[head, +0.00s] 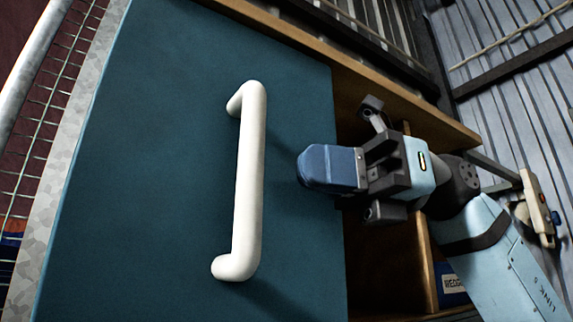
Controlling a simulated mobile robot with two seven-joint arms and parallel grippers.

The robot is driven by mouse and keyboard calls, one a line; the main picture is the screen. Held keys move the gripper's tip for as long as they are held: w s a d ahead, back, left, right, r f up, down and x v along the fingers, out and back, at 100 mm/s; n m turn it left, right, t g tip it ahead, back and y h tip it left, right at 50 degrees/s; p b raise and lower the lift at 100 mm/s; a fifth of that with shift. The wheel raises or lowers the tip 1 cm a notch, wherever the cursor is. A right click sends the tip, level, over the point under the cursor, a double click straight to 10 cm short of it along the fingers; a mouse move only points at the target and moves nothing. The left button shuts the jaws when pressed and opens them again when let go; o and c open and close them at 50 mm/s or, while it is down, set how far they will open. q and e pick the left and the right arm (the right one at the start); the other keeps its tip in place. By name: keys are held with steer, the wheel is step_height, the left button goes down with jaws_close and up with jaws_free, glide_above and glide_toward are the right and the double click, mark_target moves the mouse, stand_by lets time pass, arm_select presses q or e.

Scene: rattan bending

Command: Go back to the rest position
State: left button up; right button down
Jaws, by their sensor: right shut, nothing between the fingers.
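My right gripper (328,168) shows right of centre in the head view, its arm coming in from the lower right. Its blue fingers are shut together and empty, pointing left. They are in front of the right edge of a teal panel (160,180) and apart from the white bar handle (250,180) on it. The handle runs nearly upright in the picture. My left gripper does not show.
Behind my right gripper is an open wooden cabinet (425,255) with a dark inside. A wire mesh with a pale rail (32,62) stands at the left. A corrugated metal wall (515,100) and dark beams are at the right.

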steer(key=v, duration=1)
steer(key=shift+d+b, duration=0.2)
steer(key=shift+b, duration=0.25)
steer(key=shift+w+a, duration=0.1)
steer(key=shift+w, duration=0.05)
